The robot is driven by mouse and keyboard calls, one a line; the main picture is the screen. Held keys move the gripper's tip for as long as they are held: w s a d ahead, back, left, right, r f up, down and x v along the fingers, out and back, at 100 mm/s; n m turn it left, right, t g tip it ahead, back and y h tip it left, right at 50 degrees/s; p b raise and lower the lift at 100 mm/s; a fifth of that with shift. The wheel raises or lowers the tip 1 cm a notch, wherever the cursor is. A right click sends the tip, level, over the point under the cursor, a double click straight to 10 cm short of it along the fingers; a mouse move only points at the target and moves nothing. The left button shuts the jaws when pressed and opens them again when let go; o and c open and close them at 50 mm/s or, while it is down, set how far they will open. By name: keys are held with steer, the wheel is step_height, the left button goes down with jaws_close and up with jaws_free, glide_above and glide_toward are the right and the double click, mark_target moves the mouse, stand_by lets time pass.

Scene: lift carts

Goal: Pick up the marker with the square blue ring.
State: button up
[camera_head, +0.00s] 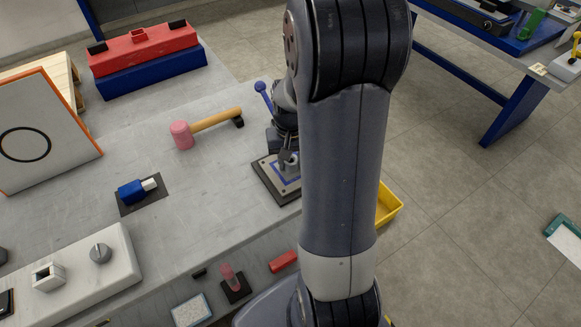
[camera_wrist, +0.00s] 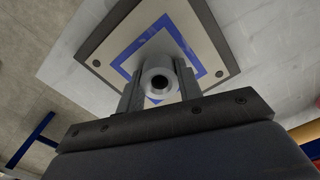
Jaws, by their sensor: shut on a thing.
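The marker (camera_head: 266,184) is a flat light plate with a dark edge and a square blue ring on its face, at the right end of the grey worktop in the head view. It also shows in the wrist view (camera_wrist: 218,65), with a round grey post rising from its middle. My gripper (camera_head: 288,160) is above the plate, partly hidden behind my arm. In the wrist view my gripper (camera_wrist: 160,80) has its two fingers shut on the post, one on each side. I cannot tell whether the plate touches the worktop.
A pink-headed mallet (camera_head: 205,126) and a blue item (camera_head: 132,192) on a dark pad lie left of the marker. A blue wand (camera_head: 264,95) is close behind my gripper. A red and blue toolbox (camera_head: 148,65) stands at the back. A yellow bin (camera_head: 389,203) is to the right.

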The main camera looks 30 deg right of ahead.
jaws_close()
steer(key=shift+r, duration=0.1)
